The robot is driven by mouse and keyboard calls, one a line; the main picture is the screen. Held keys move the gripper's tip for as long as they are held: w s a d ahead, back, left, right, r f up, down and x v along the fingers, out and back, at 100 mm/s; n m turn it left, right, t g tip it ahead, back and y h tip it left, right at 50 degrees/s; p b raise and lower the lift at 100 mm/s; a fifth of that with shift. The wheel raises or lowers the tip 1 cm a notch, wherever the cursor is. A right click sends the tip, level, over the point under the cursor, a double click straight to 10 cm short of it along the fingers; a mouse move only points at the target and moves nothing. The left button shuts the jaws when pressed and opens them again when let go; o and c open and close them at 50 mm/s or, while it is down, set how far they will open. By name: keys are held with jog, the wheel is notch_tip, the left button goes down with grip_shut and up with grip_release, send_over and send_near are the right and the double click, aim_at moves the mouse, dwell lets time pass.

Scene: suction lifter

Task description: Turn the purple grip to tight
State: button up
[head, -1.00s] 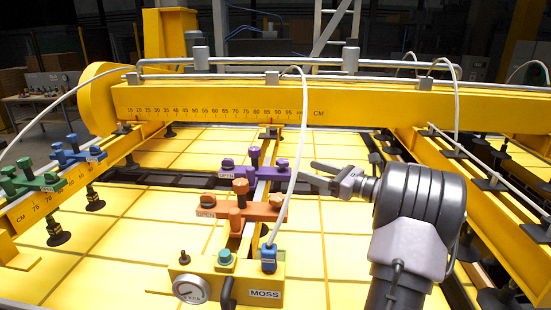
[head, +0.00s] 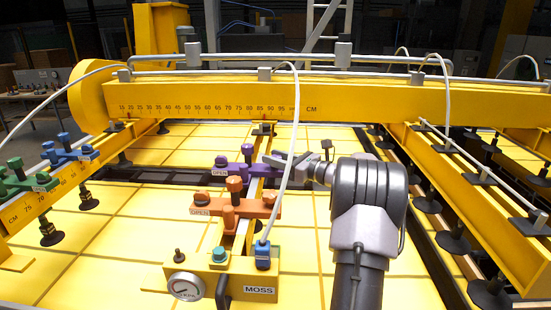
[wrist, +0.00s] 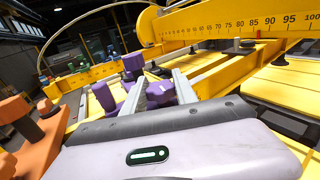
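The purple grip (head: 236,166) sits on the yellow beam behind the orange grip (head: 233,207), with a label reading OPEN at its left end. My gripper (head: 270,158) is at its right end, reaching in from the right. In the wrist view, the two fingers of my gripper (wrist: 160,77) are apart, with a purple knob (wrist: 160,94) between them. I cannot tell whether either finger touches it. More of the purple grip (wrist: 132,66) shows to the left of the fingers. Its label is not readable in the wrist view.
The orange grip stands just in front, also labelled OPEN. A pale hose (head: 294,130) arches close by my gripper. Green (head: 30,180) and blue (head: 68,153) grips are on the left beam. A gauge (head: 186,286) is at the front. Yellow panels lie below.

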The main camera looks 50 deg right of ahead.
grip_shut()
jog(key=shift+f+b, duration=0.15)
jog(key=shift+b, duration=0.4)
jog(key=b, duration=0.1)
jog(key=m+h+b, duration=0.1)
jog(key=b, duration=0.1)
jog(key=shift+f+h, duration=0.3)
jog(key=m+h+b, duration=0.2)
jog(key=h+b, duration=0.1)
jog(key=b, duration=0.4)
jog(key=shift+f+h, duration=0.15)
jog(key=shift+h, duration=0.15)
jog(key=m+h+b, duration=0.1)
jog(key=b, duration=0.2)
jog(key=m+g+h+b, duration=0.1)
jog(key=h+b, duration=0.1)
jog(key=b, duration=0.1)
jog(key=m+h+b, duration=0.1)
jog(key=h+b, duration=0.1)
jog(key=b, duration=0.1)
jog(key=shift+r+m+g+b, duration=0.25)
jog(key=shift+m+g+b, duration=0.05)
jog(key=shift+m, duration=0.1)
jog(key=shift+r+m+g+h+b, duration=0.2)
jog(key=shift+m+g+h+b, duration=0.15)
jog(key=shift+h+b, duration=0.4)
jog(key=shift+r, duration=0.1)
